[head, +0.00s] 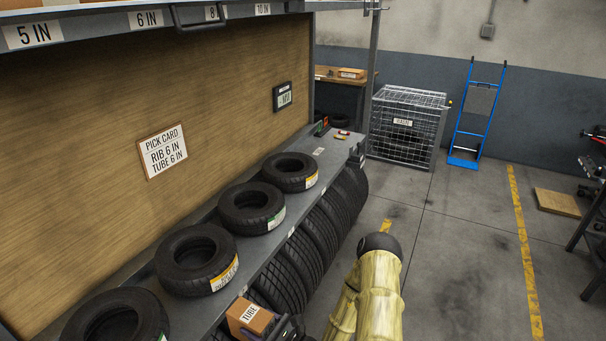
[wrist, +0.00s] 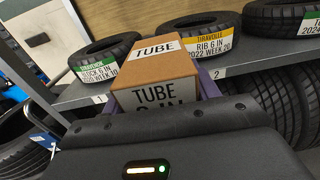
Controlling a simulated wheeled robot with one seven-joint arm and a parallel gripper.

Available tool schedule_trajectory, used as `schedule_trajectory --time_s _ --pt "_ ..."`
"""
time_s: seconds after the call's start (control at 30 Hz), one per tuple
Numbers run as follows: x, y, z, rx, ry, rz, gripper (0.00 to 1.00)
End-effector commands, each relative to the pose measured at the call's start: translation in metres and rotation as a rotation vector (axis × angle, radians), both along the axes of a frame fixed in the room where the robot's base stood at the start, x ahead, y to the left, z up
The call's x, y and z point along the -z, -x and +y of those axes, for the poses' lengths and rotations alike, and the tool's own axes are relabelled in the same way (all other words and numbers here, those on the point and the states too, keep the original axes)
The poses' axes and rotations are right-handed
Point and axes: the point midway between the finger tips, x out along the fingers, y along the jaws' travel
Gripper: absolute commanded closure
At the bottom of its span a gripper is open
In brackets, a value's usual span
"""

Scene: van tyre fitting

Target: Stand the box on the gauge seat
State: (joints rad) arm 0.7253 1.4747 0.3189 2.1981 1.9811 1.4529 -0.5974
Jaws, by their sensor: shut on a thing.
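A brown cardboard box (head: 249,318) with white TUBE labels is held in my gripper (head: 283,329) at the bottom of the head view, in front of the tyre shelf's edge. In the wrist view the box (wrist: 155,72) fills the middle, its front label reading TUBE with a partly hidden second line. The purple fingers of my gripper (wrist: 160,97) show at both sides of the box, shut on it. The box's lower part is hidden by the gripper body. I cannot clearly make out the gauge seat; a small pale label (head: 318,151) lies at the shelf's far end.
Several tyres lie flat on the grey shelf (head: 255,250), with more tyres standing below. A RIB 6 IN tyre (wrist: 200,37) lies behind the box. A pick card (head: 162,151) reads RIB 6 IN, TUBE 6 IN. A wire cage (head: 407,125) and blue hand truck (head: 476,112) stand at the back.

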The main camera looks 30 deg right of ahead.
Motion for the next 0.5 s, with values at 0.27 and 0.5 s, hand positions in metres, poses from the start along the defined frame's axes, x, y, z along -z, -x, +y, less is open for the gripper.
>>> schedule_trajectory --time_s 0.27,0.5 --pt "0.024 -0.003 -0.006 0.414 -0.010 0.007 0.70" --pt "0.037 0.000 -0.012 0.581 -0.003 0.001 0.70"
